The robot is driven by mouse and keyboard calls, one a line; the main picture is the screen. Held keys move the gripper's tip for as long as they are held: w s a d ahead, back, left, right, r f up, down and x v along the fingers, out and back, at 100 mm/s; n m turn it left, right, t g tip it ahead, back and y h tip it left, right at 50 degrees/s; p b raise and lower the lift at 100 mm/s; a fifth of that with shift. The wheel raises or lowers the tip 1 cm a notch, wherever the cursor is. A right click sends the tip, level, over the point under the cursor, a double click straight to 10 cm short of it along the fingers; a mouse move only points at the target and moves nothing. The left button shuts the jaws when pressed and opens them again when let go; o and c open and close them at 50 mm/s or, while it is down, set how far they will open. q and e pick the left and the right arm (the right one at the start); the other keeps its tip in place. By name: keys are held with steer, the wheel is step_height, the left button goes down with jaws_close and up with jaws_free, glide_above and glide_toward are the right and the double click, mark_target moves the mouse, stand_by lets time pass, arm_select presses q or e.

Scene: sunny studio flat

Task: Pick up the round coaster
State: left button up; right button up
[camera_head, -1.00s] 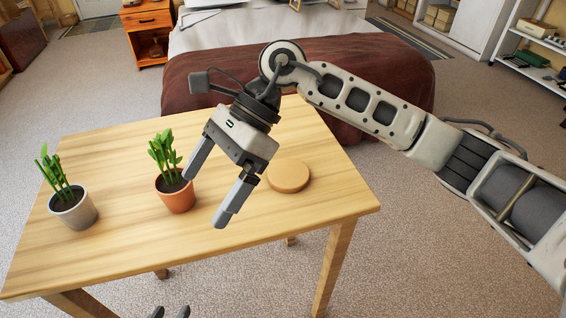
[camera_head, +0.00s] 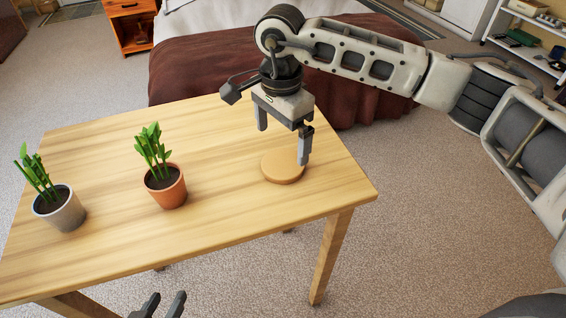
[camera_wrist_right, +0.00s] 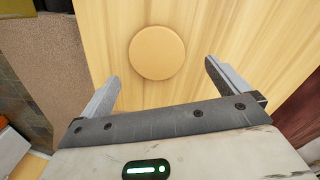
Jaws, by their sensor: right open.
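The round coaster (camera_head: 280,170) is a flat tan disc lying on the wooden table (camera_head: 230,205), near its right end. It also shows whole in the right wrist view (camera_wrist_right: 157,53), beyond the fingertips and between their lines. My right gripper (camera_head: 283,146) is open and empty, pointing down above the coaster. In the head view one finger overlaps the coaster's right edge; I see no contact. My left gripper (camera_head: 165,304) shows only its two fingertips at the bottom edge, apart with nothing between them, in front of the table.
A plant in an orange pot (camera_head: 167,192) stands left of the coaster, and a plant in a grey pot (camera_head: 66,214) stands further left. The table between the orange pot and the coaster is clear. A bed with a brown blanket (camera_head: 200,70) is behind the table.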

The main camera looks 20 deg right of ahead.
mark_target(281, 164)
steer(key=f, duration=0.5)
steer(key=shift+s+a+f+p, duration=0.15)
steer(key=shift+s+f+p, duration=0.2)
steer(key=shift+c, duration=0.3)
steer(key=c, duration=0.9)
